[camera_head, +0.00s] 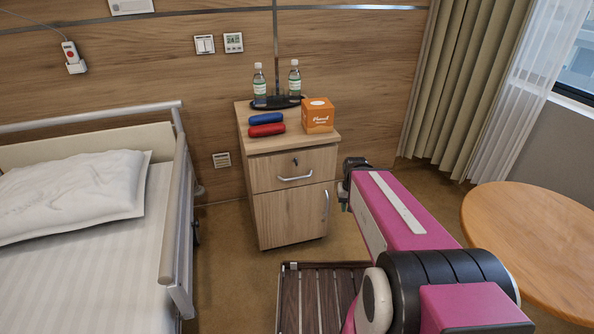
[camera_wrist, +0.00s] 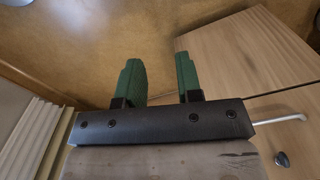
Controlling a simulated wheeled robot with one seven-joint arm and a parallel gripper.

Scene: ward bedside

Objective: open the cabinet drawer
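The wooden bedside cabinet (camera_head: 263,218) stands against the wall. Its upper drawer (camera_head: 268,172) looks shut, with a silver bow handle (camera_head: 295,178) and a small lock above it. In the wrist view the cabinet front (camera_wrist: 240,55) fills the right side, with the handle (camera_wrist: 292,118) and lock (camera_wrist: 282,159) near the right edge, the handle partly hidden by my gripper's dark body. My gripper (camera_wrist: 158,60) has two green fingers apart with nothing between them. In the head view it is largely hidden by my arm, right of the cabinet and apart from the handle.
A lower door (camera_head: 285,217) with a vertical handle is under the drawer. Bottles, blue and red cases and an orange box (camera_head: 318,115) stand on top. The bed (camera_head: 80,240) is left, a slatted wooden seat (camera_head: 310,300) in front, a round table (camera_head: 535,235) right.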

